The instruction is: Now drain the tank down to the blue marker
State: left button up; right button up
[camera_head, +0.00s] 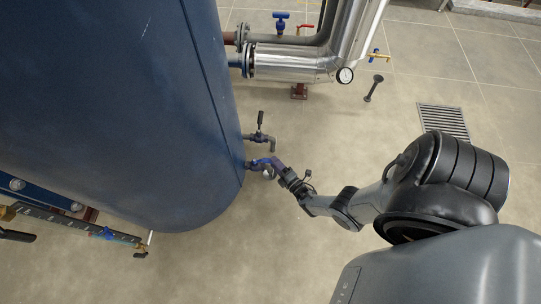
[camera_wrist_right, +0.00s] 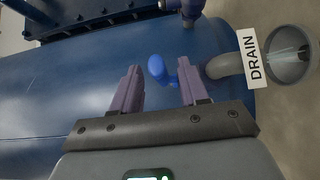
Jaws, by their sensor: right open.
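The large blue tank (camera_head: 120,110) fills the left of the head view. A level gauge strip (camera_head: 70,224) runs along its lower left side with a blue marker (camera_head: 107,233) on it. My right gripper (camera_head: 273,164) is at the lower outlet on the tank's right side. In the wrist view my right gripper (camera_wrist_right: 158,88) is open, with a blue valve handle (camera_wrist_right: 157,68) between and just beyond its fingers, not visibly gripped. A white DRAIN label (camera_wrist_right: 252,58) is beside the outlet pipe (camera_wrist_right: 225,66). The liquid level cannot be read. My left gripper is out of view.
Another valve with a black lever (camera_head: 260,120) sits just above the drain outlet. Silver insulated pipe (camera_head: 295,62) with a dial gauge (camera_head: 345,75) and a blue valve (camera_head: 281,20) stands at the top. A floor grate (camera_head: 444,121) lies right; floor between is mostly clear.

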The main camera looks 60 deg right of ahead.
aim_at(266, 161)
jog(key=x, duration=0.4)
jog(key=shift+w+a+b, duration=0.15)
jog(key=shift+w+b, duration=0.05)
jog(key=shift+b, duration=0.2)
jog(key=shift+s, duration=0.1)
grip_shut()
